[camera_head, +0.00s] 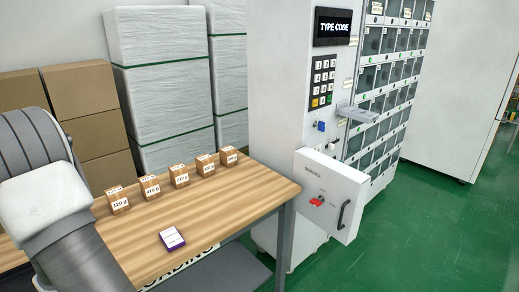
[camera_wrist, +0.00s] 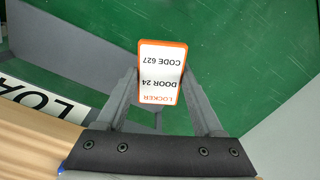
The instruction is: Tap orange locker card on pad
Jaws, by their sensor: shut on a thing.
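The orange-edged white locker card (camera_wrist: 162,62) shows in the wrist view, with "LOCKER", "DOOR 24" and "CODE 627" upside down on it. My gripper (camera_wrist: 160,88) is shut on the card, which sticks out past the fingertips. Gripper and card are not visible in the head view. There the grey locker machine (camera_head: 275,90) stands right of the table, with a screen (camera_head: 332,28) reading "TYPE CODE" and a keypad (camera_head: 323,82). A small blue fitting (camera_head: 320,126) is below the keypad, and a grey ledge (camera_head: 357,113) juts out beside it. I cannot tell which part is the pad.
The wooden table (camera_head: 215,212) bears several small labelled boxes (camera_head: 180,176) and a purple-edged white card (camera_head: 172,239). A white service panel (camera_head: 330,185) with a black handle and red part juts from the machine. Green floor (camera_head: 425,240) is clear at the right.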

